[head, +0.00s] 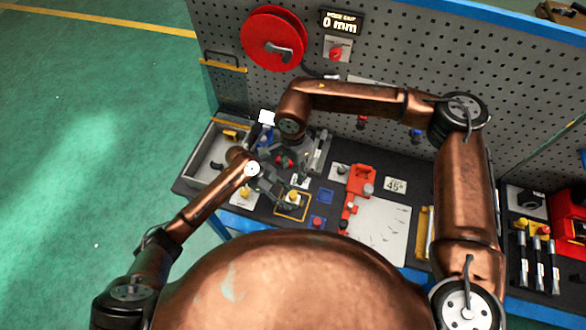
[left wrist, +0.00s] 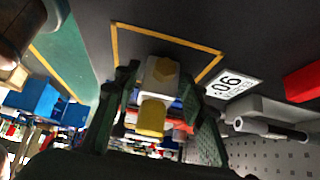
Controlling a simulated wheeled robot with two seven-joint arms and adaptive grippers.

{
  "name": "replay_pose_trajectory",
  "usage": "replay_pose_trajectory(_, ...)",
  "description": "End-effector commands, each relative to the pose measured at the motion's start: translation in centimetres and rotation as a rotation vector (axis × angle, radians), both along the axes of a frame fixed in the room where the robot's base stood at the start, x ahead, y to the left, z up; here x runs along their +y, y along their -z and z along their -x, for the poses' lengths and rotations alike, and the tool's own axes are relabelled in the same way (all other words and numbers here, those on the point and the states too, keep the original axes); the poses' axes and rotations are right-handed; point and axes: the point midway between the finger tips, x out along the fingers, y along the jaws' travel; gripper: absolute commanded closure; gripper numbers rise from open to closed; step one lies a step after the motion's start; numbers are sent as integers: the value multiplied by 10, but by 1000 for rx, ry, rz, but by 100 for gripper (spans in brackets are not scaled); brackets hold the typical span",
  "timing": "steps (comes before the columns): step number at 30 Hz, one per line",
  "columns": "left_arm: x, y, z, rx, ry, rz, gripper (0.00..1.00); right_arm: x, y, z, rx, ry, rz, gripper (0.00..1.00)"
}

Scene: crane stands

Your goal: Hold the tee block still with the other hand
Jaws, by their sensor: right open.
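The tee block (head: 293,197), pale with a yellow end, stands inside a yellow outlined square (head: 277,215) on the bench. It also shows in the left wrist view (left wrist: 160,72), with its yellow end (left wrist: 151,118) towards the camera. My left gripper (head: 277,187) is at the block. In the left wrist view its dark fingers (left wrist: 162,80) lie on either side of the block; whether they press on it I cannot tell. My right gripper (head: 287,160) is open, farther back, around the red parts near the grey fixture; its fingertips are hard to make out.
A grey tray (head: 200,163) stands at the left. A red clamp-like fixture (head: 358,182), a 45° card (head: 395,186) and a pale plate (head: 380,228) lie to the right. A perforated panel (head: 400,60) with a red reel (head: 273,38) rises behind.

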Motion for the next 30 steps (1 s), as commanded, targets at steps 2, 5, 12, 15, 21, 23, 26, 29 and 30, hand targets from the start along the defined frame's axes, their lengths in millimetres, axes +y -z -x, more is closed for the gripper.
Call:
replay_pose_trajectory(2, 0, 0, 0, 0, 0, 0, 55, 0, 0, 0, 0, 0, 0, 57)
replay_pose_trajectory(5, 0, 0, 0, 0, 0, 0, 51, 0, 0, 0, 0, 0, 0, 57)
replay_pose_trajectory(12, 1, -1, 0, 0, 0, 0, 51, 0, 0, 0, 0, 0, 0, 57)
replay_pose_trajectory(15, 5, -6, -2, -2, -1, 0, 51, 0, 0, 0, 0, 0, 0, 57)
replay_pose_trajectory(21, 26, -33, -10, -4, -1, -2, 51, 0, 0, 0, 0, 0, 0, 57)
replay_pose_trajectory(23, 34, -43, -12, -4, -1, -3, 51, 0, 0, 0, 0, 0, 0, 57)
replay_pose_trajectory(26, 46, -60, -16, -3, -2, -3, 51, 0, 0, 0, 0, 0, 0, 57)
replay_pose_trajectory(29, 57, -74, -19, -3, 0, -2, 51, 0, 0, 0, 0, 0, 0, 57)
replay_pose_trajectory(30, 60, -78, -20, -1, -1, -2, 51, 0, 0, 0, 0, 0, 0, 57)
